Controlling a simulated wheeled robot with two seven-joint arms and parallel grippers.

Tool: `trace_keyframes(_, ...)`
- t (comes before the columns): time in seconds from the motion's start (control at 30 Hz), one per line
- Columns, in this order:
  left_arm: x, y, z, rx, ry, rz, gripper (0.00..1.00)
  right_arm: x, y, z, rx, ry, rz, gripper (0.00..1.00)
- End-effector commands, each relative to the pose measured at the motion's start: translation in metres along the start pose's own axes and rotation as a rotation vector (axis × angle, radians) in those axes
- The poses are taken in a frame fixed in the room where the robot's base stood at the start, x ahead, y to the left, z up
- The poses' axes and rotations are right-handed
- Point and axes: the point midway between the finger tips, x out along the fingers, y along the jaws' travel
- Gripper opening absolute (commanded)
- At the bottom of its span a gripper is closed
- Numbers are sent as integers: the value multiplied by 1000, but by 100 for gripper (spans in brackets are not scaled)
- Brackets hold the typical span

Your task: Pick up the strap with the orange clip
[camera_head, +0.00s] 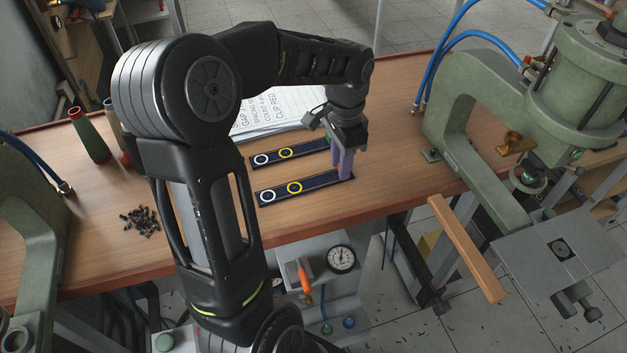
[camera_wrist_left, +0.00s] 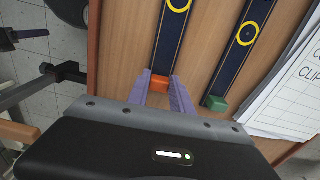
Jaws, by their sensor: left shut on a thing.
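Two dark blue straps, each with a white ring and a yellow ring, lie side by side on the wooden table. The nearer strap (camera_head: 315,185) has an orange clip (camera_wrist_left: 160,83) at its end, seen in the left wrist view. My left gripper (camera_head: 344,166) is at the right end of this strap, its purple fingers (camera_wrist_left: 163,92) on either side of the orange clip and shut on it. The strap appears to lie flat on the table. The other strap (camera_head: 303,155) has a green clip (camera_wrist_left: 215,103) and lies beside it, clear of the fingers. My right gripper is out of view.
A printed sheet (camera_head: 275,122) lies behind the straps. A green press (camera_head: 450,125) stands at the right; part of another is at the left. Small dark pieces (camera_head: 142,220) and a green bottle (camera_head: 88,135) are on the left. The table's front edge is close to the straps.

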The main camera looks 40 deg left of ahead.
Motion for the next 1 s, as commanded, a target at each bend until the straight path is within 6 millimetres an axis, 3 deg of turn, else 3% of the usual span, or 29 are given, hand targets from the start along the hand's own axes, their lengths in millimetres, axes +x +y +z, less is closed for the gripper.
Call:
trace_keyframes(0.37, -7, 0, 0, 0, 2, -2, 0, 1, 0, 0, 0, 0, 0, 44)
trace_keyframes(0.8, -83, 0, -1, 0, 4, -3, 0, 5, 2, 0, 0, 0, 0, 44)
trace_keyframes(1.0, -100, 0, 0, 0, 1, 0, 0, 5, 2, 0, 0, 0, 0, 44)
